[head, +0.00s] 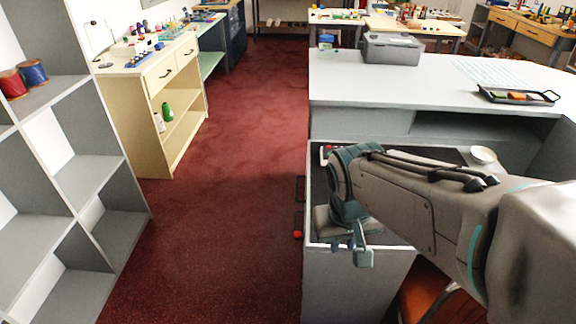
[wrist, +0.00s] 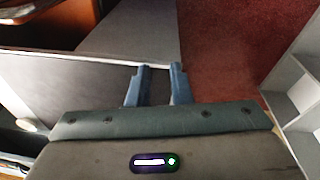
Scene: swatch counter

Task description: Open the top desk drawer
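The desk under my arm has a dark top with a pale edge (head: 307,200) and a plain grey end panel (head: 350,285). A dark bar handle (head: 300,189) stands out from its left side, facing the aisle. I cannot make out the drawer fronts or tell their gaps from this angle. My gripper (head: 362,257) points down near the desk's near left corner, right of the handle and apart from it. In the wrist view, my gripper (wrist: 161,68) has its two blue fingers apart with nothing between them. The desk's pale edge (wrist: 95,60) passes beside the fingers there.
Red carpet (head: 235,170) leaves a clear aisle left of the desk. Grey shelves (head: 85,180) and a cream cabinet (head: 150,110) line its left side. A small red thing (head: 297,234) shows low beside the desk. A white bowl (head: 484,155) and an orange chair (head: 428,290) are at right.

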